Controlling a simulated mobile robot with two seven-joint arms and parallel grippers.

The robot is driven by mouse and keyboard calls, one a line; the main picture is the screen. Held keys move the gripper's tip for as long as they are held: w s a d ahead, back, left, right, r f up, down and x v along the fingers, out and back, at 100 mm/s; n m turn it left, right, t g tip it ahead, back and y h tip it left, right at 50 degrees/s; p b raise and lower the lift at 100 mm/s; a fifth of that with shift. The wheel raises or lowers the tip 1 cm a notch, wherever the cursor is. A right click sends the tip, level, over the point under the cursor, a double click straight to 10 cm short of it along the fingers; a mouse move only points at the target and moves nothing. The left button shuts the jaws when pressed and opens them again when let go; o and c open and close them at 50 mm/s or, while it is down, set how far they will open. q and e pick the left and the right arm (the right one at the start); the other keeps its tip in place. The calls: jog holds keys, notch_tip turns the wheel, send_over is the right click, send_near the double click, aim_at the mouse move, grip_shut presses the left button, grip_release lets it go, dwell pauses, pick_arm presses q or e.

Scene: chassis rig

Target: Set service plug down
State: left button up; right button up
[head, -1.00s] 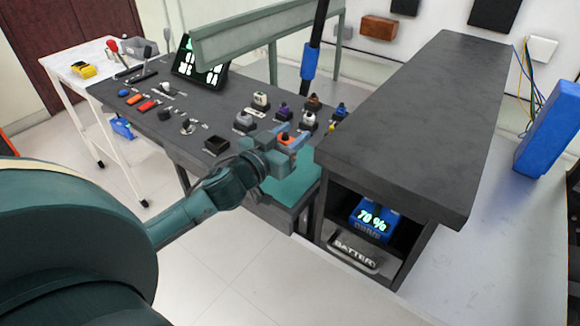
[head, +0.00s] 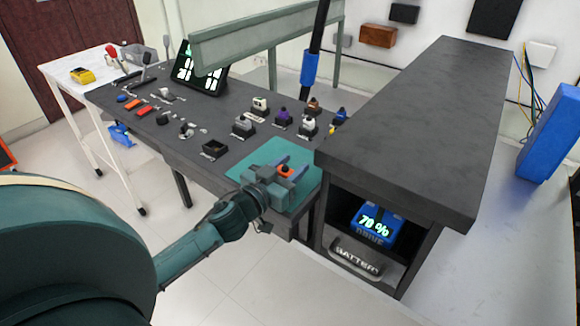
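The service plug, an orange piece with a dark part (head: 286,171), sits between the fingers of my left gripper (head: 290,169) in the head view. The fingers are on either side of it, and it has travelled with them, so the gripper looks shut on it. The gripper is over the teal mat (head: 310,177) at the near right corner of the dark bench. The plug's lower part is hidden, and I cannot tell whether it touches the mat. My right gripper is not in view.
On the dark bench (head: 190,150), an empty-looking black socket (head: 214,149) and several small plugs and connectors stand behind the mat. A taller dark-topped cabinet (head: 420,110) rises just right of the mat. A white cart (head: 75,85) stands at the left.

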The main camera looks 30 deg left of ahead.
pick_arm(q)
jog(key=o, duration=0.4)
jog(key=shift+r, duration=0.15)
jog(key=s, duration=1.2)
jog(key=s+d+f+g+h, duration=0.1)
jog(key=s+d+f+g, duration=0.1)
jog(key=d+f, duration=0.2)
jog(key=s+d+f+g+h, duration=0.1)
jog(key=s+d+f+g, duration=0.1)
jog(key=d, duration=0.6)
jog(key=s+d+f+m+g+h, duration=0.1)
jog(key=s+d+f+g, duration=0.1)
jog(key=s+d+f, duration=0.2)
jog(key=shift+d+f+h, duration=0.15)
jog(key=shift+d+f, duration=0.35)
jog(key=shift+f, duration=0.15)
jog(key=shift+d+f+h, duration=0.15)
jog(key=shift+d+f, duration=0.3)
jog(key=shift+f, duration=0.2)
